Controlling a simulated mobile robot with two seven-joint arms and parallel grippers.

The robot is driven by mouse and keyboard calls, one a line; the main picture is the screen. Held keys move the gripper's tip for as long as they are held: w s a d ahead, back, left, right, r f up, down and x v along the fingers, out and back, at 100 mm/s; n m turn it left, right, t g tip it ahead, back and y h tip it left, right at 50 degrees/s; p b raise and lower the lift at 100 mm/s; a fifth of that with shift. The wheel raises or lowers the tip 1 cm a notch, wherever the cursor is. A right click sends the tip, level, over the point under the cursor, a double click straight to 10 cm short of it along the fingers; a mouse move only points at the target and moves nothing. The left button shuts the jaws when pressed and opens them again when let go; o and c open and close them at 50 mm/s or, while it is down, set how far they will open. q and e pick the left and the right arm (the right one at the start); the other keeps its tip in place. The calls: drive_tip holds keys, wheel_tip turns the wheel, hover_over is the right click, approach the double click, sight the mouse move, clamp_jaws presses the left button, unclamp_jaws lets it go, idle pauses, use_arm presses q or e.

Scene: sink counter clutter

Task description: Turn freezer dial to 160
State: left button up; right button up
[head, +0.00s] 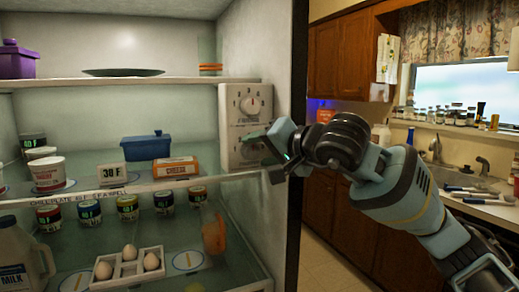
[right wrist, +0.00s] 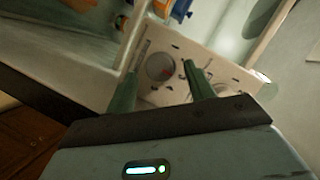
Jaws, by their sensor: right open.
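A white control panel (head: 231,128) is on the fridge's right inner wall, with an upper dial (head: 250,105) bearing a small red mark. A lower dial area is largely hidden behind my right gripper (head: 263,151). The panel also shows, tilted, in the right wrist view (right wrist: 205,62). There a round grey dial (right wrist: 160,67) appears between the two green fingers of my open right gripper (right wrist: 159,75). I cannot tell whether the fingers touch it, nor read the dial labels or setting. My left gripper is not in view.
Shelves hold a blue container (head: 146,147), an orange cheese box (head: 176,167), a 38 F sign (head: 111,173) and several jars. An egg tray (head: 127,270) and milk jug (head: 18,255) are lower. The fridge's dark front edge (head: 296,215) is close to my right wrist.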

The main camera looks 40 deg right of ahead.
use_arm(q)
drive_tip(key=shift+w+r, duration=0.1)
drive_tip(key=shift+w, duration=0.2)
use_arm(e)
drive_tip(key=shift+w+f, duration=0.2)
drive_tip(key=shift+w, duration=0.35)
drive_tip(key=c, duration=1)
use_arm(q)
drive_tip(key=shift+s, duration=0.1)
